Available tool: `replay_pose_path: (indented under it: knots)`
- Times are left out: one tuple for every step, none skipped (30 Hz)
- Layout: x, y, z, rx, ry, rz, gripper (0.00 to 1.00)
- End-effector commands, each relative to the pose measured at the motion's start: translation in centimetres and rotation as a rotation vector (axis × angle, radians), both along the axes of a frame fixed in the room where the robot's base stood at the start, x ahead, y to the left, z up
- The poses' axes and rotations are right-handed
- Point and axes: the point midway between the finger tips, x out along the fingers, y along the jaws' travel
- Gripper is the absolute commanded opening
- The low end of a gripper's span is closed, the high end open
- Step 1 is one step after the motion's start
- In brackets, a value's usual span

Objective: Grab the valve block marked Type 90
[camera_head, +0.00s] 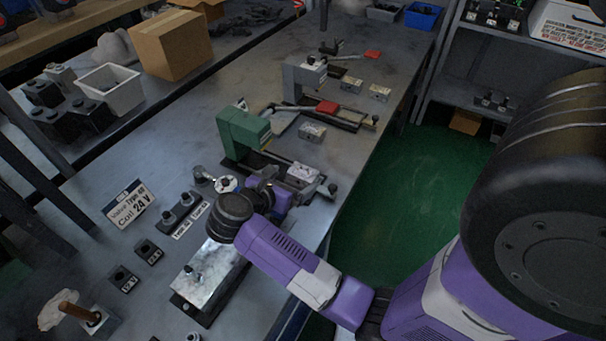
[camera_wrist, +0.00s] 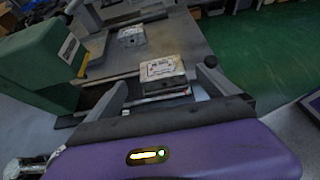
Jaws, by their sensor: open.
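A pale metal valve block (camera_head: 303,172) with dark print on top lies on a green-framed fixture, close to my gripper. In the wrist view the block (camera_wrist: 162,70) shows between the two fingers. Its lettering is too small to read for sure. My gripper (camera_wrist: 162,80) is open, one finger to each side of the block in the picture; I cannot tell whether they touch it. In the camera_head view my purple wrist hides most of the gripper. A similar block (camera_head: 312,132) lies farther back and also shows in the wrist view (camera_wrist: 131,36).
A green machine body (camera_head: 240,132) stands left of the near block. More blocks (camera_head: 379,92) lie farther along the bench. The green floor (camera_head: 410,190) right of the bench is clear.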

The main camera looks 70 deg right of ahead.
Motion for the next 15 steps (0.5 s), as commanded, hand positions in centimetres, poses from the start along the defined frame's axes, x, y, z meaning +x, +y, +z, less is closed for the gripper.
replay_pose_path:
  knots:
    - [-0.2, -0.6, -0.2, 0.001, 0.002, -0.002, 0.98]
    - [-0.3, -0.9, -0.4, 0.001, 0.002, -0.002, 0.98]
    - [-0.3, -1.1, -0.5, -0.001, 0.002, 0.000, 0.98]
    - [-0.3, -1.2, -0.6, -0.001, 0.001, 0.000, 0.98]
    - [-0.3, -1.4, -0.7, -0.001, 0.001, 0.001, 0.98]
    - [-0.4, -1.5, -0.8, -0.001, 0.001, 0.000, 0.98]
    - [-0.5, -1.7, -0.9, -0.001, 0.002, 0.000, 0.98]
    - [-0.5, -1.9, -1.0, -0.001, 0.002, -0.001, 0.98]
    - [-0.7, -2.2, -1.1, -0.002, 0.002, -0.001, 0.98]
    - [-0.8, -2.6, -1.2, -0.001, 0.003, -0.002, 0.98]
    - [-1.0, -2.9, -1.4, 0.000, 0.002, -0.002, 0.98]
    - [-1.2, -3.5, -1.7, 0.000, 0.004, -0.003, 0.98]
    - [-1.3, -3.9, -1.9, 0.000, 0.003, -0.003, 0.98]
    - [-1.4, -4.2, -2.1, 0.000, 0.003, -0.002, 0.98]
    - [-1.5, -4.7, -2.5, 0.000, 0.003, -0.001, 0.98]
